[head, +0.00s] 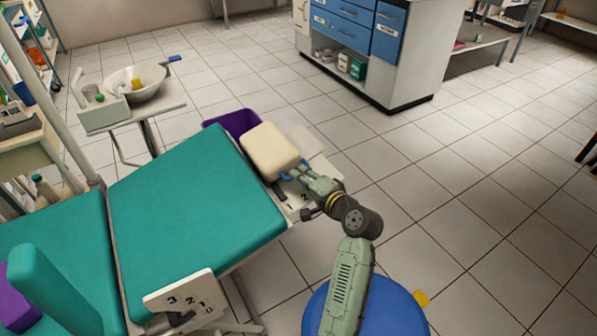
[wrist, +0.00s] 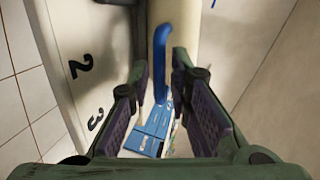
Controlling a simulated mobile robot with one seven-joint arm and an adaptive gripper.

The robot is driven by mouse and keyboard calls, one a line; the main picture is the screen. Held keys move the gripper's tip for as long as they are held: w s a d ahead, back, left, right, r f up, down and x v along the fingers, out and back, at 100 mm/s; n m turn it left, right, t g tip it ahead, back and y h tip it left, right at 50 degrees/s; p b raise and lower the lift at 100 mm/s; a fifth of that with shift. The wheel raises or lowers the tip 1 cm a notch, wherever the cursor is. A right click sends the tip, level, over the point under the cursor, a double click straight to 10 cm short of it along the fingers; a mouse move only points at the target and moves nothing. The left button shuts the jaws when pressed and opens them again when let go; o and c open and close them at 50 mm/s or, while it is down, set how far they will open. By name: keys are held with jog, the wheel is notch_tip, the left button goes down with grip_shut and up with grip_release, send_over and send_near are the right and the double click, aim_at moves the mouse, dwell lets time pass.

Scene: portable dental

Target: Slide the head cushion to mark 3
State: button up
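The cream head cushion (head: 270,150) sits at the far end of the teal dental chair (head: 190,205). A blue handle (head: 287,176) is on its side facing my arm. In the wrist view the blue handle (wrist: 161,62) stands out from the cream cushion edge (wrist: 182,35). My gripper (head: 303,173) is at the handle; in the wrist view its fingers (wrist: 162,75) are apart, with the handle between them and gaps visible. A white mark plate (wrist: 75,40) shows 2 and 3 beside the handle. I cannot tell which mark the cushion is at.
A purple bin (head: 232,122) stands behind the cushion. Another numbered plate (head: 178,292) is on the chair's near side. A blue round stool seat (head: 395,305) is below my arm. A basin (head: 135,85) stands at left, a cabinet (head: 375,50) at the back.

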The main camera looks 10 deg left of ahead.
jog(key=shift+x, duration=1.1)
grip_shut()
jog(key=shift+d, duration=0.1)
